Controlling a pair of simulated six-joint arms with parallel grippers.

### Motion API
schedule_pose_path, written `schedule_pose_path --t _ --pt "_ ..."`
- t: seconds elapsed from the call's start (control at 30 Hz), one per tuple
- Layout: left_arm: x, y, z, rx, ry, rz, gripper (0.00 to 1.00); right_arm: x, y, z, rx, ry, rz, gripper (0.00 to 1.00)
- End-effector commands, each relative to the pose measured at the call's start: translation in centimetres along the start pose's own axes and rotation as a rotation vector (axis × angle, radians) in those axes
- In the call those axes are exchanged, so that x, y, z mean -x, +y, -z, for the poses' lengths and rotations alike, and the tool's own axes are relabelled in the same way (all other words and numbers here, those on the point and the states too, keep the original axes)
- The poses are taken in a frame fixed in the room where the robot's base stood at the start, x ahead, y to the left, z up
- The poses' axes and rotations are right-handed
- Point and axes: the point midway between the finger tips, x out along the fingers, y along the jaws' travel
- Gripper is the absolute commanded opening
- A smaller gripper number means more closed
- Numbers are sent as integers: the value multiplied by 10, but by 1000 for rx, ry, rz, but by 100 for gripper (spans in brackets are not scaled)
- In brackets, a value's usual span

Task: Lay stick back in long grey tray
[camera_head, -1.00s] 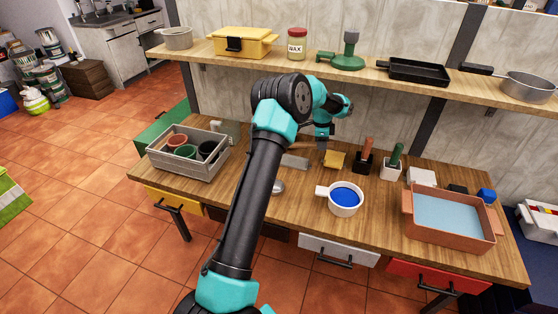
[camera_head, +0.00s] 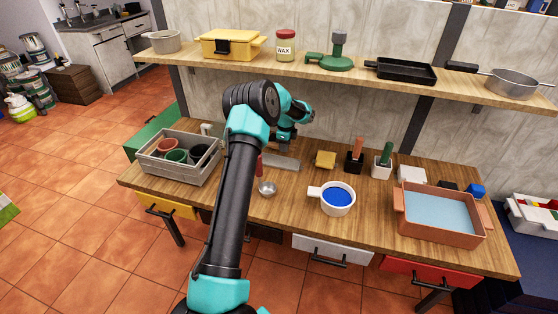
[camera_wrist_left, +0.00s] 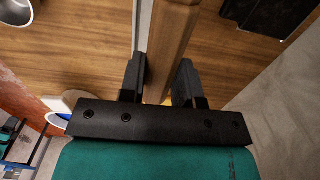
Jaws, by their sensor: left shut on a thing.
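My left gripper (camera_head: 285,148) is above the back of the workbench, just behind a flat grey piece that looks like the long grey tray (camera_head: 284,163). In the left wrist view the fingers (camera_wrist_left: 160,85) are shut on a light wooden stick (camera_wrist_left: 171,40), which runs away from the camera between them. A narrow pale grey edge (camera_wrist_left: 143,25), probably the tray's, runs beside the stick. I cannot tell whether the stick touches it. In the head view I cannot make out the stick. My right gripper is not in view.
A grey crate (camera_head: 152,168) with several pots stands left. A red-handled ladle (camera_head: 267,188) lies in front of the tray. To the right are a yellow sponge (camera_head: 325,160), a white cup of blue paint (camera_head: 351,202), two brushes and a terracotta tray (camera_head: 440,235). A shelf (camera_head: 370,75) hangs above.

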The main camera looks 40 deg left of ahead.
Motion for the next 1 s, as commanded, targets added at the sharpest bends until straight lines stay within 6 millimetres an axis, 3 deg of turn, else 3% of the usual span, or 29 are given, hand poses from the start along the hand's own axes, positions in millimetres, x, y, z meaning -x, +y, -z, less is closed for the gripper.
schedule_pose_path --t 0.2,0.63,1.0 --pt "-35 0 0 0 -1 -1 0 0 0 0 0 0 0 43" --pt "-43 0 1 1 -1 0 0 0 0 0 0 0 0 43" --pt "-78 0 2 2 -1 1 0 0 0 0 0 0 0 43"
